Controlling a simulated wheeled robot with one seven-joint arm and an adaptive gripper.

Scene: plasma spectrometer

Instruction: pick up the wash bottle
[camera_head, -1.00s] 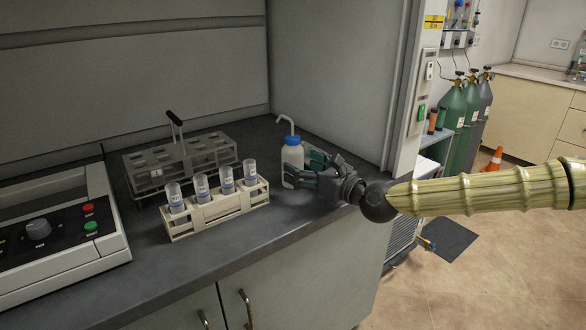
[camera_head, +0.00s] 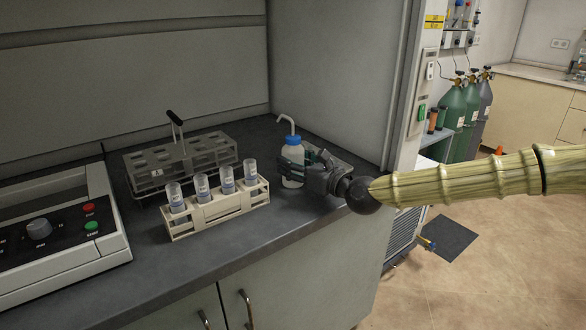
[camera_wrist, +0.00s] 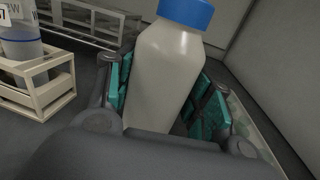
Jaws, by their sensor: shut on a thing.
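The wash bottle (camera_head: 291,150) is white with a blue cap and a bent white spout. It stands upright on the dark bench near the back corner. My gripper (camera_head: 300,166) reaches it from the right, with its fingers around the bottle's body. In the wrist view, the bottle (camera_wrist: 165,75) sits between the two green-padded fingers of my gripper (camera_wrist: 168,98), below the blue cap. The fingers are shut on it.
A cream rack (camera_head: 215,212) with several labelled tubes stands left of the bottle. A grey rack (camera_head: 180,160) with a black-tipped handle is behind it. An instrument (camera_head: 60,240) with red and green buttons is at far left. The back and side walls are close to the bottle.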

